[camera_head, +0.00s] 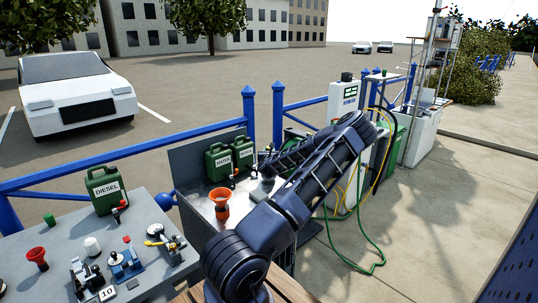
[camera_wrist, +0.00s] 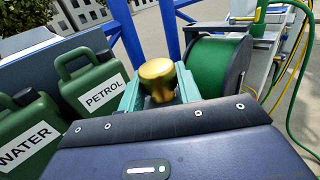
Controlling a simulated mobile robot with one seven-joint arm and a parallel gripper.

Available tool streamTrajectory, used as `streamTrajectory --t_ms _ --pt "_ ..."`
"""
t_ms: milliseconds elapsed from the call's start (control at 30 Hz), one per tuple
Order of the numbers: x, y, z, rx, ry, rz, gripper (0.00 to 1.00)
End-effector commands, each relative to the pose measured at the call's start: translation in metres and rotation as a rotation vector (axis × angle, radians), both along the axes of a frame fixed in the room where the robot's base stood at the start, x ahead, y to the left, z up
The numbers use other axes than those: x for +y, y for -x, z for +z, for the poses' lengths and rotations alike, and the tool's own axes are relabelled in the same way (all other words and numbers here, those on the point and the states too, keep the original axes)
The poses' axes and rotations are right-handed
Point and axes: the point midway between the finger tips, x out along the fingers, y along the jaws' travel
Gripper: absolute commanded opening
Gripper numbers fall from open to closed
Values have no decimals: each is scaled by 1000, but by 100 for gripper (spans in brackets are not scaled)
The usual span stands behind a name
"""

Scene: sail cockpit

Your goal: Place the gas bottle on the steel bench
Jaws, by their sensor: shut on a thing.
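My gripper (camera_wrist: 158,98) is shut on the gas bottle (camera_wrist: 157,77). In the wrist view the bottle shows as a rounded brass-coloured top between the two teal fingers; its lower part is hidden by my gripper body. In the head view my arm crosses the middle of the picture and I cannot make out the bottle. The steel bench (camera_head: 188,163), a grey metal bench with a raised back panel, stands left of my arm. My arm covers part of its right side.
The bench holds green WATER (camera_head: 219,163) and PETROL (camera_head: 242,153) cans and an orange funnel (camera_head: 221,204). A grey table (camera_head: 62,232) at left carries a DIESEL can (camera_head: 104,188) and small tools. A green hose reel (camera_wrist: 217,62) is beyond my gripper. Blue railings run behind.

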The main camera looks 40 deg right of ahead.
Motion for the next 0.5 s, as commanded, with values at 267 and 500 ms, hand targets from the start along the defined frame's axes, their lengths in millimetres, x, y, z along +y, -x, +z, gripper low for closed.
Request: streamTrajectory --t_ms 267,500 --pt "0 0 -13 -1 2 0 0" --pt "0 0 -16 -1 1 0 0"
